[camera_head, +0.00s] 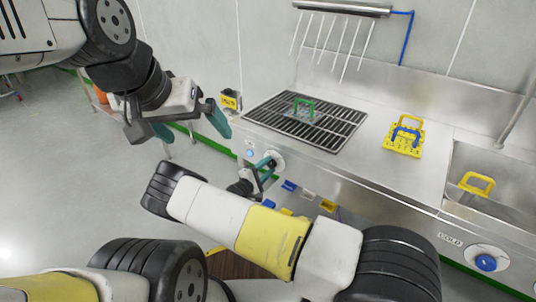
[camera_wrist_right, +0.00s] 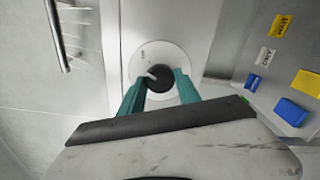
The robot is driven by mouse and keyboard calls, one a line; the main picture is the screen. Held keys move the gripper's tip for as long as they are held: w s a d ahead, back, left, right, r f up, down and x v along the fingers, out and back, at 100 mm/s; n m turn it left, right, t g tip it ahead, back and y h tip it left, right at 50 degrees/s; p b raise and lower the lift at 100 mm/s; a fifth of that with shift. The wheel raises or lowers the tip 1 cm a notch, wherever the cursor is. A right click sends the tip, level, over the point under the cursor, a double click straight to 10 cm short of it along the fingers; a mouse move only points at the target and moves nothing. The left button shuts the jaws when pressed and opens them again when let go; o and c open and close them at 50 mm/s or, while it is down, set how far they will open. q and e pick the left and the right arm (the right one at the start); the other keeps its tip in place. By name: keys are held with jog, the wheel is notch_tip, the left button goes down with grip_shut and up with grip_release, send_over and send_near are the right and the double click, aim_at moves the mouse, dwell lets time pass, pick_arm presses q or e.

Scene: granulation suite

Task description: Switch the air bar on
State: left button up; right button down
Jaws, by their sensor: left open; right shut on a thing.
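The air bar (camera_head: 345,8) is a metal bar on the back wall, with several thin white lines slanting down from it and a blue hose at its right end. A round white dial plate (camera_head: 277,157) is on the counter's front panel. In the right wrist view a dark knob (camera_wrist_right: 160,88) with a pale pointer sits on the white plate (camera_wrist_right: 146,58). My right gripper (camera_head: 265,170) is shut on this knob, with a teal finger on each side. My left gripper (camera_head: 190,126) is open and empty, in the air left of the counter.
A black grate (camera_head: 310,120) with a green-handled piece is set in the counter. A yellow rack (camera_head: 404,135) stands right of it. A sink (camera_head: 510,165) with a yellow handle and a COLD knob (camera_head: 486,262) are at right. Blue and yellow pieces lie below the counter front.

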jog(key=shift+m, duration=1.9)
jog(key=c, duration=0.9)
grip_release()
jog(key=shift+o, duration=0.2)
jog(key=shift+s+a, duration=0.1)
